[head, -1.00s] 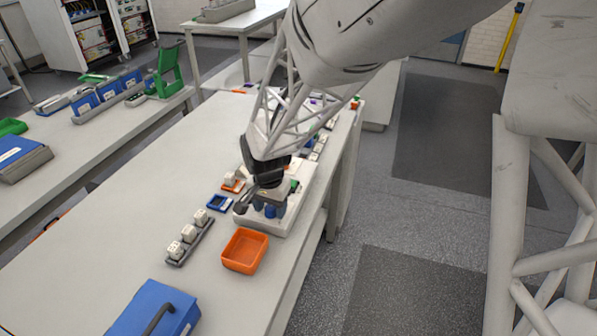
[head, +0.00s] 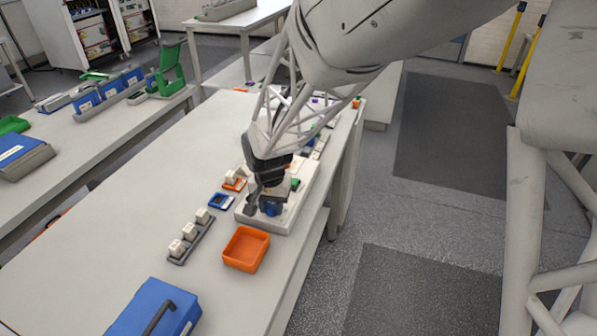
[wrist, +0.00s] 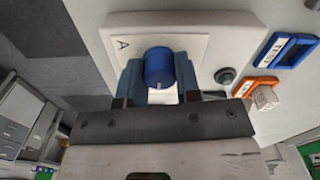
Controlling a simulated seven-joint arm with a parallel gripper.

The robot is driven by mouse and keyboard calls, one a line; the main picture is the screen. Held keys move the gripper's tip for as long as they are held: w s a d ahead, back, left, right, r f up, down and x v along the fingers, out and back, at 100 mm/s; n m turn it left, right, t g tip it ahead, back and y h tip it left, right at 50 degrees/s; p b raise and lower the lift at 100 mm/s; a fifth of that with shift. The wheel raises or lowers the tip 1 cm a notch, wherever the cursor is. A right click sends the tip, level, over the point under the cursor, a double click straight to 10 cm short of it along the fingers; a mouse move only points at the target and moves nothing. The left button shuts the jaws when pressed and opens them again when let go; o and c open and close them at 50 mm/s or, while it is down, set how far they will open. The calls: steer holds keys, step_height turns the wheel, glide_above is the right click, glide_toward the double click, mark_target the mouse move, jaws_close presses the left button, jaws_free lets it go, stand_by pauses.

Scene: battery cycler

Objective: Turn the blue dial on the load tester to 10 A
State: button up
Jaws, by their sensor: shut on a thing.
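The load tester (head: 286,217) is a pale flat box near the right edge of the bench. In the wrist view its white panel (wrist: 195,45) shows a letter A left of the blue dial (wrist: 159,68). My gripper (wrist: 159,85) has one blue finger on each side of the dial and is shut on it. A small light mark shows at the dial's near edge. Scale marks around the dial cannot be read. In the head view my gripper (head: 271,207) is over the tester's near end and mostly hides the dial.
An orange tray (head: 246,249) stands just in front of the tester. A grey rack with white blocks (head: 190,237) and a blue frame (head: 221,201) lie to its left. A blue case (head: 155,310) is at the front. The bench's left side is clear.

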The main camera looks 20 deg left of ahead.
mark_target(272, 205)
steer(key=n, duration=1.3)
steer(key=shift+n, duration=0.4)
steer(key=o, duration=0.9)
steer(key=shift+o, duration=0.2)
steer(key=shift+r, duration=0.15)
steer(key=shift+r, duration=3.75)
